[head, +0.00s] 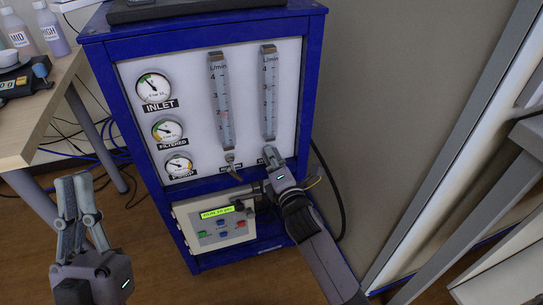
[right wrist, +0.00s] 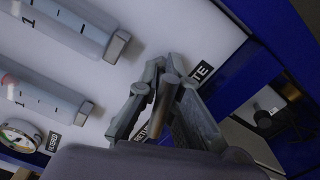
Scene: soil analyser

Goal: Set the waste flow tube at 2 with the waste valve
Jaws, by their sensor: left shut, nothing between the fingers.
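The waste flow tube (head: 269,95) is the right one of two clear upright tubes on the white panel; I cannot make out its float. The waste valve (right wrist: 166,98) is a small brownish handle under it, by a label ending in "TE". My right gripper (head: 270,158) hides the valve in the head view. In the right wrist view its fingers (right wrist: 165,68) are close on both sides of the handle and look shut on it. My left gripper (head: 75,180) is shut and empty, left of the cabinet, away from the panel.
The blue cabinet (head: 92,95) carries the panel, with several gauges at left. A left flow tube (head: 220,100) shows a reddish mark near 2, with its own valve (head: 232,167) below. A control box (head: 218,222) sits underneath. A table (head: 35,120) with bottles stands at left.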

